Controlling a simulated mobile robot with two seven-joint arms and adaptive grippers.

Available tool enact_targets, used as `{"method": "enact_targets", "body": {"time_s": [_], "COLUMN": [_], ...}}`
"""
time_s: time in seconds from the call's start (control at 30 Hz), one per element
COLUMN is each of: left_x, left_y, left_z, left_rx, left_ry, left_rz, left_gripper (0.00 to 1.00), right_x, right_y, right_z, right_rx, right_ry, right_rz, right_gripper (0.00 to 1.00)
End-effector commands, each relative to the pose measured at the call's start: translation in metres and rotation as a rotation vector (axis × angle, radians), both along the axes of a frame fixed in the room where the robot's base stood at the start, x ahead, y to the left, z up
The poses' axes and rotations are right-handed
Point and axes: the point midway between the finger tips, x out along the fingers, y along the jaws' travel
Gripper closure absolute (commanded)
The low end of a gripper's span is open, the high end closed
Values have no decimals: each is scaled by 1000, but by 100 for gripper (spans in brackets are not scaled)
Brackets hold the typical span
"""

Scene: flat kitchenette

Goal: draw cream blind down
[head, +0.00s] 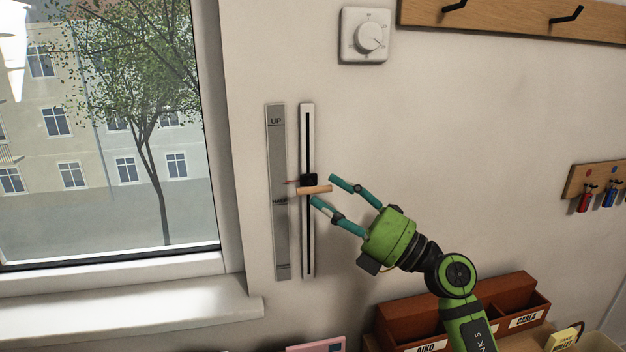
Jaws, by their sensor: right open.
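A slider (308,240) is mounted upright on the wall beside the window, a white rail with a dark slot. Its black carriage with a wooden handle (309,190) sits near mid-height, by the middle mark of a grey scale plate (277,240) that reads UP at the top. My right gripper (323,189) is open, with one finger above and one below the handle's right end; I cannot tell whether they touch it. The window (110,130) shows clear glass, and no cream blind is visible in the part in view. My left gripper is not in view.
A white dial (365,35) is on the wall above. A wooden hook rail (520,18) is at top right, and a key rack (598,178) at right. The window sill (130,312) juts out at lower left.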

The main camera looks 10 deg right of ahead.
Motion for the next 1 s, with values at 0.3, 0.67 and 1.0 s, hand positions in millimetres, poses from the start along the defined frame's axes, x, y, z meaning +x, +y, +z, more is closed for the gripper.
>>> {"method": "enact_targets", "body": {"time_s": [0.3, 0.67, 1.0], "left_x": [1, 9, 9], "left_y": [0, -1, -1], "left_z": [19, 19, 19], "left_rx": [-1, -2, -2], "left_ry": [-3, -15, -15], "left_rz": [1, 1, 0], "left_gripper": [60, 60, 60], "right_x": [21, 22, 23], "right_y": [25, 27, 26], "right_z": [16, 15, 15], "right_rx": [3, 1, 1], "right_ry": [-1, -1, -1], "right_rz": [0, 0, -3], "right_gripper": [52, 80, 100]}}
